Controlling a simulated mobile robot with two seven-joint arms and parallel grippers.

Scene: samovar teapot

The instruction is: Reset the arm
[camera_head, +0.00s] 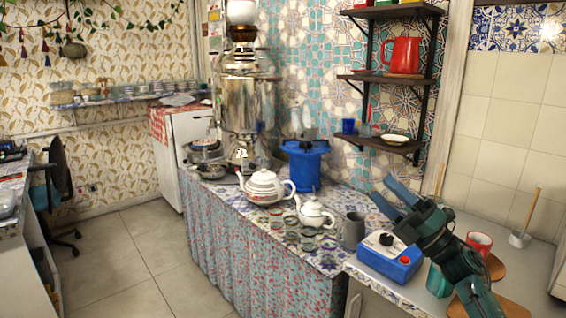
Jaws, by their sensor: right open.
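My right gripper (389,199) comes in from the lower right on a dark green arm. Its blue fingers are spread open with nothing between them, and in the picture they lie just above a blue box with a black knob (392,261). A large silver samovar (246,100) stands at the back of the counter. In front of it are a white teapot with red trim (264,187) and a smaller white teapot (313,213). My left gripper is not in view.
Several small glasses (308,240) and a grey mug (353,230) stand near the counter's front. A blue pot (304,163) is behind the teapots. Wall shelves (393,79) hold a red pitcher (404,55). A red mug (479,243) is beside my right arm. The floor (135,260) at left is clear.

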